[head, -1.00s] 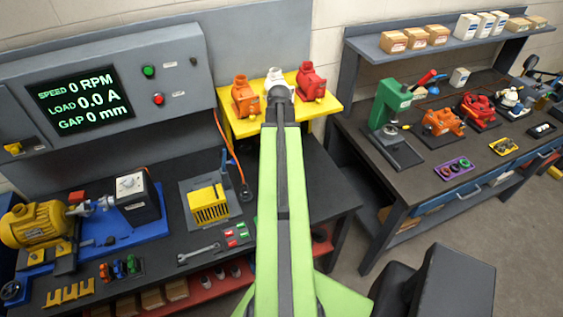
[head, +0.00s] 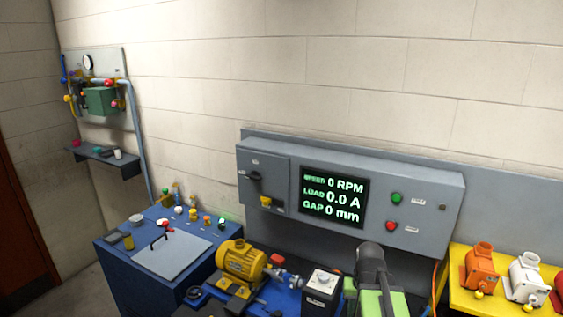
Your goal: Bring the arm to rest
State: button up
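My arm shows at the bottom of the head view, its green part cut off by the lower edge. Its dark grey end, where my gripper (head: 372,262) is, points up in front of the control panel's lower edge. The fingers cannot be made out, and no held thing shows. An orange motor (head: 481,268), a white motor (head: 527,277) and a red motor (head: 558,295) stand on a yellow stand (head: 462,258) at the right. The red one is cut off by the frame edge.
The grey control panel (head: 430,190) reads 0 RPM, 0.0 A, 0 mm. Left of my arm are a yellow motor (head: 243,262) and a white-topped box (head: 321,285). A blue cabinet (head: 125,285) stands farther left, below a wall shelf (head: 105,160).

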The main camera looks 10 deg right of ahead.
jog(key=w+a+n, duration=0.2)
jog(key=a+n, duration=0.2)
jog(key=a, duration=1.4)
notch_tip(320, 180, down, 18)
jog(key=s+d+b, duration=0.1)
jog(key=s+b, duration=0.1)
jog(key=b, duration=1.6)
jog(key=shift+s+g, duration=0.3)
